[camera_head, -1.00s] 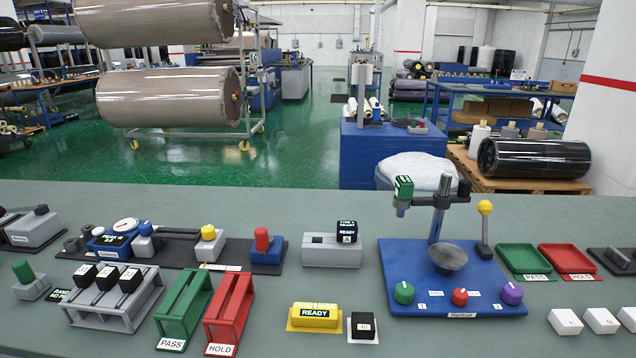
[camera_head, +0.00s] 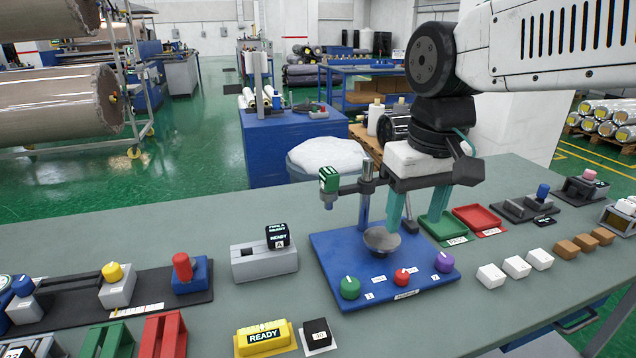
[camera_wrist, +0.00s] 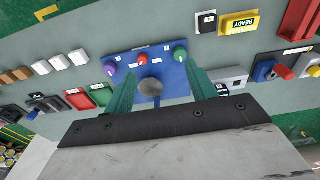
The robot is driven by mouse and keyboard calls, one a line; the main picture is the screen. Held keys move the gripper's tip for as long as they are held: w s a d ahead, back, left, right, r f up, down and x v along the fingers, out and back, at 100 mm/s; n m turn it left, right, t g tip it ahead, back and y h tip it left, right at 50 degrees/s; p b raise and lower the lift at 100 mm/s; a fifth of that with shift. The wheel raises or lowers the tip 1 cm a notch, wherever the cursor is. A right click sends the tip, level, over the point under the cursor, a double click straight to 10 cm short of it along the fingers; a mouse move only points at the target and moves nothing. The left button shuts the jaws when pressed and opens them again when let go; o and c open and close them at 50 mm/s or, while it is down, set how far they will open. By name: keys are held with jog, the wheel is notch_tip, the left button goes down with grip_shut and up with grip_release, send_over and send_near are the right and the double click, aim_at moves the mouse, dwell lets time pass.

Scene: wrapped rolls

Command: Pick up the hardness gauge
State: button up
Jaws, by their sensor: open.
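The likely hardness gauge (camera_head: 277,236) is a small black block with a lit display reading "READY" and a label "A". It sits on a grey holder (camera_head: 264,263) left of the blue test stand (camera_head: 330,262). My gripper (camera_head: 416,218) is open and empty, its two teal fingers pointing down over the right part of the blue stand, to the right of the gauge. In the wrist view my gripper (camera_wrist: 162,80) straddles the stand's round plate (camera_wrist: 150,86), and the grey holder (camera_wrist: 236,73) shows right of the fingers.
The stand's post carries a green-topped head (camera_head: 329,180). A yellow READY block (camera_head: 264,338) and a black cube (camera_head: 318,331) lie in front. Green (camera_head: 440,228) and red (camera_head: 477,217) trays stand behind on the right. White blocks (camera_head: 515,267) line the right front.

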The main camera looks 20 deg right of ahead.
jog(key=w+a+r, duration=0.2)
jog(key=w+r, duration=0.1)
jog(key=w, duration=1.1)
jog(key=g, duration=0.1)
send_over(329, 170)
jog(key=f, duration=0.3)
jog(key=shift+s+a+f+n, duration=0.15)
jog(key=shift+s+f+n, duration=0.1)
jog(key=shift+n, duration=0.15)
notch_tip(329, 170, down, 8)
jog(key=shift+w+r, duration=0.15)
jog(key=shift+r, duration=0.1)
grip_shut()
